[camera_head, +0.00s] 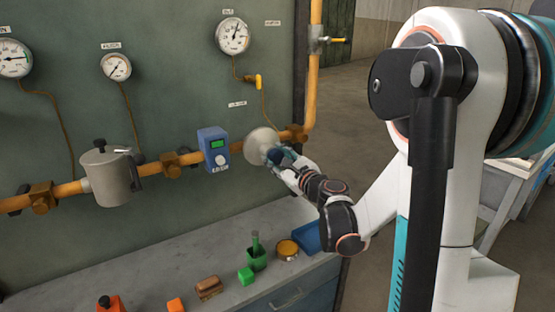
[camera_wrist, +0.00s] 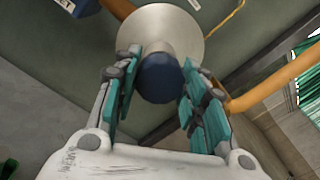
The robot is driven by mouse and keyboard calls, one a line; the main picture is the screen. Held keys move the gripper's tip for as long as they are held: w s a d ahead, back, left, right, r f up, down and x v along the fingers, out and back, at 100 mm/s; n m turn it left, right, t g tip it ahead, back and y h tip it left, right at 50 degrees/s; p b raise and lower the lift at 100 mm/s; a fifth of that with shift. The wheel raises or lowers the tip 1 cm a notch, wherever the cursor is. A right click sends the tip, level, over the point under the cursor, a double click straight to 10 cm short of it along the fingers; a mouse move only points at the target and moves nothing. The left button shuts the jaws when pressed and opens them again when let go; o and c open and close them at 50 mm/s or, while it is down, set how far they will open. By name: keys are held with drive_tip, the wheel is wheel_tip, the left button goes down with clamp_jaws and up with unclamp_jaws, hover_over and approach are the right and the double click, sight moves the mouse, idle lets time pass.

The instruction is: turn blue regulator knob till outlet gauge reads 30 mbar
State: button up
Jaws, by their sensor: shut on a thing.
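The blue regulator knob (camera_wrist: 160,78) sits at the centre of the round pale regulator body (camera_wrist: 162,28) in the wrist view. My gripper (camera_wrist: 158,90) has its teal-padded fingers on either side of the knob and is shut on it. In the head view the regulator body (camera_head: 261,146) is on the orange pipe, and my gripper (camera_head: 280,160) reaches it from the right, partly covering the knob. The outlet gauge (camera_head: 233,36), a white dial labelled OUT, hangs above; its needle points up and slightly right. Its numbers are too small to read.
A blue box with a green display (camera_head: 214,148) is on the pipe just left of the regulator. A bench (camera_head: 190,270) below carries a green cup, small blocks and a blue tray (camera_head: 307,238).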

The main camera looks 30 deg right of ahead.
drive_tip(key=shift+n, duration=0.6)
drive_tip(key=o, duration=1.1)
drive_tip(key=shift+c, duration=0.2)
drive_tip(key=shift+s, duration=0.1)
drive_tip(key=s, duration=1.1)
drive_tip(key=shift+s+d, duration=0.2)
drive_tip(key=shift+s, duration=0.2)
